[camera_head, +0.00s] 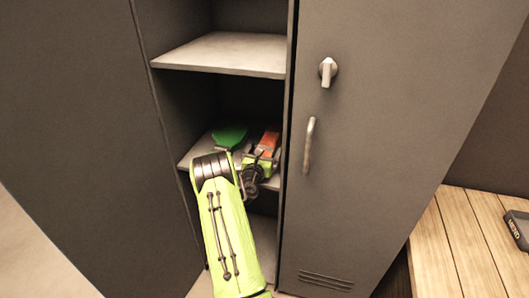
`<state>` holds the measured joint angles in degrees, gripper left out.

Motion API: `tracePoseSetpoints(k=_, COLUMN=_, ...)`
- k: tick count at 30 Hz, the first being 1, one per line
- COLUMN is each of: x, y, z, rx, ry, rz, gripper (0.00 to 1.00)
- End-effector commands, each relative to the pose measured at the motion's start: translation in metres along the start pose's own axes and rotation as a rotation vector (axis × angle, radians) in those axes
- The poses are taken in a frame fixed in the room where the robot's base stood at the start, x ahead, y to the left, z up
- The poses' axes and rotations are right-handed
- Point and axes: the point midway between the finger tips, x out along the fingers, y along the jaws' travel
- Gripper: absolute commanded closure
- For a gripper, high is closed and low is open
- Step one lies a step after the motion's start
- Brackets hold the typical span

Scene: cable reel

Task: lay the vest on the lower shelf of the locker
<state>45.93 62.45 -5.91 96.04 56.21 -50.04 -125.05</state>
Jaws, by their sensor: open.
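The grey locker (345,200) stands ahead with its left compartment open. An orange bundle (269,141), which looks like the vest, is at the lower of the two clearest shelves (191,157), near its right side. My gripper (262,160) is open, right at the near side of the orange bundle. My arm and wrist hide part of the bundle and of the shelf, so I cannot tell whether the fingers touch it.
A dark green rounded object (230,136) is to the left of the orange bundle. A bare upper shelf (225,53) is above. The closed right door has a knob (328,71) and a handle (309,145). A wooden surface (460,245) is at right.

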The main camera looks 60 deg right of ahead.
Motion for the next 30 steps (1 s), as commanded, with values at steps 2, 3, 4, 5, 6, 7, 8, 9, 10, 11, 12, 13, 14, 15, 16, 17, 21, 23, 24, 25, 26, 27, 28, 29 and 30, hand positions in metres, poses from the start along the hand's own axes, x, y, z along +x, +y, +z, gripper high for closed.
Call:
tracePoseSetpoints(k=2, x=0.0, y=0.0, z=0.0, rx=0.0, ry=0.0, rz=0.0, gripper=0.0)
tracePoseSetpoints(k=3, x=-0.002, y=0.0, z=0.0, rx=-0.001, ry=0.0, rz=0.0, gripper=0.0)
tracePoseSetpoints(k=4, x=-0.004, y=0.0, z=-0.001, rx=-0.001, ry=0.001, rz=0.0, gripper=0.0)
tracePoseSetpoints(k=5, x=-0.007, y=0.0, z=-0.001, rx=-0.002, ry=0.002, rz=0.0, gripper=0.0)
tracePoseSetpoints(k=6, x=-0.014, y=0.001, z=-0.002, rx=-0.003, ry=0.004, rz=0.0, gripper=0.0)
tracePoseSetpoints(k=7, x=-0.02, y=0.001, z=-0.002, rx=-0.004, ry=0.004, rz=0.002, gripper=0.0)
tracePoseSetpoints(k=8, x=-0.027, y=0.001, z=-0.002, rx=-0.005, ry=0.004, rz=0.003, gripper=0.0)
tracePoseSetpoints(k=9, x=-0.037, y=0.002, z=-0.002, rx=-0.007, ry=0.004, rz=0.005, gripper=0.0)
tracePoseSetpoints(k=10, x=-0.045, y=0.002, z=-0.004, rx=-0.008, ry=0.006, rz=0.004, gripper=0.0)
tracePoseSetpoints(k=11, x=-0.053, y=0.002, z=-0.004, rx=-0.01, ry=0.005, rz=0.003, gripper=0.0)
tracePoseSetpoints(k=12, x=-0.064, y=0.002, z=-0.003, rx=-0.011, ry=0.004, rz=0.006, gripper=0.0)
tracePoseSetpoints(k=13, x=-0.072, y=0.002, z=-0.004, rx=-0.013, ry=0.006, rz=0.006, gripper=0.0)
tracePoseSetpoints(k=14, x=-0.079, y=0.002, z=-0.004, rx=-0.013, ry=0.006, rz=0.004, gripper=0.0)
tracePoseSetpoints(k=15, x=-0.088, y=0.002, z=-0.003, rx=-0.013, ry=0.004, rz=0.005, gripper=0.0)
tracePoseSetpoints(k=16, x=-0.095, y=0.002, z=-0.002, rx=-0.012, ry=0.001, rz=0.007, gripper=0.0)
tracePoseSetpoints(k=17, x=-0.1, y=0.003, z=-0.004, rx=-0.012, ry=0.003, rz=0.008, gripper=0.0)
tracePoseSetpoints(k=21, x=-0.116, y=0.001, z=-0.002, rx=-0.007, ry=0.001, rz=0.004, gripper=0.0)
tracePoseSetpoints(k=23, x=-0.119, y=0.001, z=-0.001, rx=-0.004, ry=0.0, rz=0.002, gripper=0.0)
tracePoseSetpoints(k=24, x=-0.12, y=0.0, z=0.0, rx=-0.003, ry=-0.002, rz=0.002, gripper=0.0)
tracePoseSetpoints(k=25, x=-0.12, y=0.0, z=0.0, rx=-0.003, ry=-0.002, rz=0.001, gripper=0.0)
tracePoseSetpoints(k=26, x=-0.12, y=0.0, z=0.001, rx=-0.002, ry=-0.002, rz=0.001, gripper=0.0)
tracePoseSetpoints(k=27, x=-0.12, y=0.0, z=0.001, rx=-0.001, ry=-0.002, rz=0.0, gripper=0.0)
tracePoseSetpoints(k=28, x=-0.12, y=0.0, z=0.001, rx=-0.001, ry=-0.002, rz=0.0, gripper=0.0)
tracePoseSetpoints(k=29, x=-0.12, y=0.0, z=0.001, rx=0.003, ry=-0.002, rz=-0.001, gripper=0.0)
tracePoseSetpoints(k=30, x=-0.121, y=0.0, z=0.004, rx=0.028, ry=-0.003, rz=-0.009, gripper=0.0)
